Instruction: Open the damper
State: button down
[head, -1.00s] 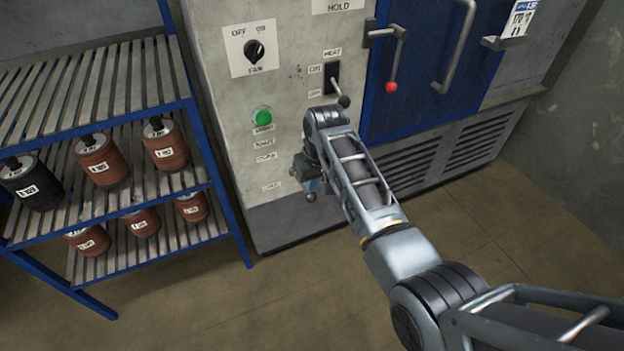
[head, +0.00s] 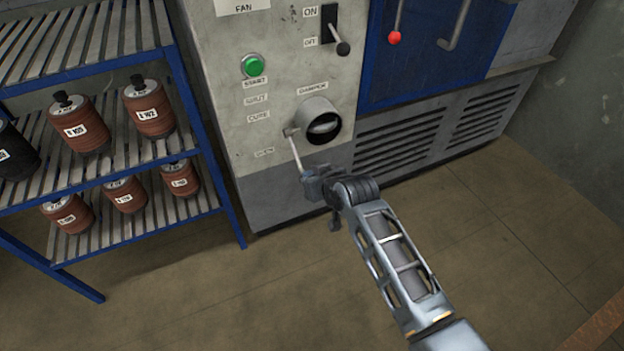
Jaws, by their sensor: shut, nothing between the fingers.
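My gripper (head: 307,181) is shut and empty at the lever's lower end. The lever's tip is partly hidden there, and I cannot tell whether they touch.
A blue rack (head: 190,110) with several labelled reddish rolls stands close on the left. A vented panel (head: 430,125) is right. The floor in front is clear.

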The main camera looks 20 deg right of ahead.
jog(key=shift+w+f+b, duration=0.15)
jog(key=shift+f+b, duration=0.25)
jog(key=shift+f, duration=0.25)
